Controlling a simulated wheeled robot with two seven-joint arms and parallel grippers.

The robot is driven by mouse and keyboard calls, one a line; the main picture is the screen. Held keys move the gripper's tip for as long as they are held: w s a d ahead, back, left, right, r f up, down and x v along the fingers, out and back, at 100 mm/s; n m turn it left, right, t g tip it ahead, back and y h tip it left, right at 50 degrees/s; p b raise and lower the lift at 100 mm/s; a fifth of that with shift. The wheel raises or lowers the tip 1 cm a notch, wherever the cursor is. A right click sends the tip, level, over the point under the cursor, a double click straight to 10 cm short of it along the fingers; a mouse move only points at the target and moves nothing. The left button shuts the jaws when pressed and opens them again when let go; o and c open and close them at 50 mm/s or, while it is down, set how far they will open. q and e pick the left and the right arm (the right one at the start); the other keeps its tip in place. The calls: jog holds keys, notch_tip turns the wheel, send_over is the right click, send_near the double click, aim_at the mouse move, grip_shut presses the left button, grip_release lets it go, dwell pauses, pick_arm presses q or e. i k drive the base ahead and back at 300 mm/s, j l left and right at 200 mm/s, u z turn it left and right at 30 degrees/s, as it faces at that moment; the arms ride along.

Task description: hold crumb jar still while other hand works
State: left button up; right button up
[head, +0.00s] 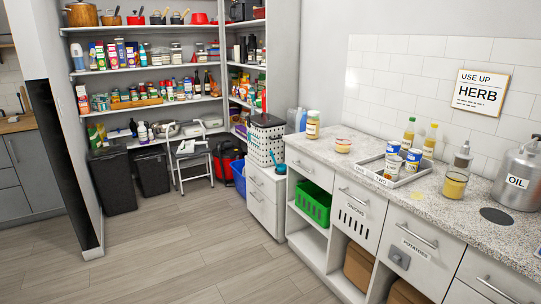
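A clear jar (313,125) with pale tan contents and a light label stands upright at the far left end of the speckled counter (325,151). It may be the crumb jar, but its label is too small to read. A low round tub (343,146) with a red-orange band sits to its right. A glass container (455,183) with yellow contents and a grey top stands farther right. Neither of my grippers shows in the head view, so nothing is seen touching the jar.
A tray (372,175) with blue-and-white cans (391,165) stands mid-counter, with oil-like bottles (409,134) beside it. A metal OIL can (519,170) is at the right. A white step stool (192,163) and dark bins (112,182) stand by the shelves. The wooden floor in front is clear.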

aim_at(313, 123)
jog(key=i, duration=1.15)
jog(key=i+j+z, duration=0.15)
jog(key=i, duration=1)
